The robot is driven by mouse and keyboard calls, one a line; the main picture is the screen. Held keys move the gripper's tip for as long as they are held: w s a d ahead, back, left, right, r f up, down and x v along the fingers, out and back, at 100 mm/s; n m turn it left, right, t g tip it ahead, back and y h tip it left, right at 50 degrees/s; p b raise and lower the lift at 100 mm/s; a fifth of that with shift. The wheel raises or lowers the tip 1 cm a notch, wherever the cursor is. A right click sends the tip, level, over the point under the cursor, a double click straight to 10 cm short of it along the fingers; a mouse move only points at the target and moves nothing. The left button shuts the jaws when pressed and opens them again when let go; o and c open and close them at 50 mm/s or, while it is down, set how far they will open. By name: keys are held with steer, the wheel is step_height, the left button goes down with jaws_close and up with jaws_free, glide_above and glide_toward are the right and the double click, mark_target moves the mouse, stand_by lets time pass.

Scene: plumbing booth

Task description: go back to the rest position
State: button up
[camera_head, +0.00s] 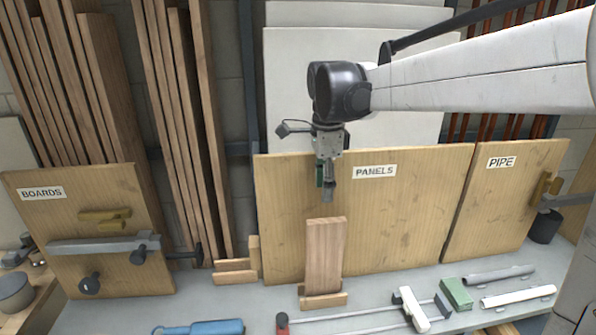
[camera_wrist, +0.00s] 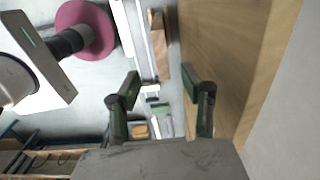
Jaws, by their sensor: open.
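My gripper (camera_head: 327,186) hangs pointing down from my white arm in the head view, in front of the panels board (camera_head: 400,215). It is above the upright wooden piece (camera_head: 325,250) on the bench and appears apart from it. In the wrist view my gripper (camera_wrist: 165,88) shows two green-padded fingers spread apart with nothing between them. Past the fingers lie the bench and small items on it, too small to tell apart.
The boards panel (camera_head: 110,270) carries a clamp at left. The pipe panel (camera_head: 500,220) stands at right.

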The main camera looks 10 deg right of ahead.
steer(key=s+f+n+t, duration=0.3)
steer(key=s+n, duration=0.6)
steer(key=s, duration=0.2)
steer(key=s+d+f+n+t, duration=0.1)
steer(key=s+f+n+t, duration=0.2)
steer(key=s+n, duration=0.6)
steer(key=s+t, duration=0.1)
steer(key=s, duration=0.2)
steer(key=shift+n, duration=0.3)
steer(key=shift+d+f, duration=0.1)
